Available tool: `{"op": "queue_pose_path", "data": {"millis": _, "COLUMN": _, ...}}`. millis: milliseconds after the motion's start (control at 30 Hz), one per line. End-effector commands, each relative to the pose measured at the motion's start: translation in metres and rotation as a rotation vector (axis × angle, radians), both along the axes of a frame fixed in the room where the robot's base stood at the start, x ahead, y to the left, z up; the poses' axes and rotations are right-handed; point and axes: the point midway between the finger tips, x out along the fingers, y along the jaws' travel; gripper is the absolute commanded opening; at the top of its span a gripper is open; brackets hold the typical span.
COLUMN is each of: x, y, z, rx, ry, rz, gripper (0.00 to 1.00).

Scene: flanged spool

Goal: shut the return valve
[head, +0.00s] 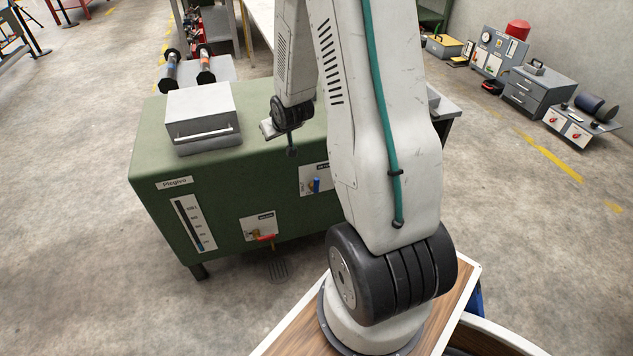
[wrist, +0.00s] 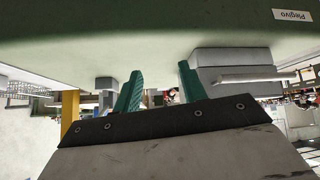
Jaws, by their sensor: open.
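A green tank (head: 225,195) stands in front of me, with two small valves on its front face. One has a red handle (head: 267,237) lying roughly level on a white plate (head: 257,226) low on the face. The other has a blue handle (head: 316,185) standing roughly upright on a plate further right and higher. The plates' small print is too small for me to read surely. My gripper (wrist: 160,88) is open and empty, its two green fingers apart in the wrist view. In the head view it is above the tank top, mostly hidden behind my wrist, touching neither valve.
A grey lidded box (head: 200,115) with a bar handle sits on the tank top. A level gauge (head: 194,223) is on the tank's left front. Open floor lies left of the tank.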

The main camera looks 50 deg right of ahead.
Motion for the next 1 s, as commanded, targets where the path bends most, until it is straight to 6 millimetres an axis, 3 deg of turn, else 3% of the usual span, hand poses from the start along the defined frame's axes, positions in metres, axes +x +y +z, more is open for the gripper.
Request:
{"op": "queue_pose_path", "data": {"millis": 33, "x": -0.002, "y": -0.016, "z": -0.028, "rx": 0.0, "ry": -0.022, "rz": -0.019, "gripper": 0.42}}
{"op": "queue_pose_path", "data": {"millis": 200, "x": -0.011, "y": -0.058, "z": -0.1, "rx": -0.017, "ry": -0.145, "rz": -0.065, "gripper": 0.42}}
{"op": "queue_pose_path", "data": {"millis": 333, "x": -0.032, "y": -0.081, "z": -0.154, "rx": -0.029, "ry": -0.244, "rz": -0.107, "gripper": 0.42}}
{"op": "queue_pose_path", "data": {"millis": 500, "x": -0.067, "y": -0.094, "z": -0.209, "rx": -0.044, "ry": -0.363, "rz": -0.165, "gripper": 0.42}}
{"op": "queue_pose_path", "data": {"millis": 600, "x": -0.084, "y": -0.096, "z": -0.23, "rx": -0.053, "ry": -0.418, "rz": -0.192, "gripper": 0.42}}
{"op": "queue_pose_path", "data": {"millis": 767, "x": -0.1, "y": -0.095, "z": -0.245, "rx": -0.063, "ry": -0.466, "rz": -0.216, "gripper": 0.42}}
{"op": "queue_pose_path", "data": {"millis": 1000, "x": -0.083, "y": -0.107, "z": -0.256, "rx": -0.068, "ry": -0.479, "rz": -0.218, "gripper": 0.42}}
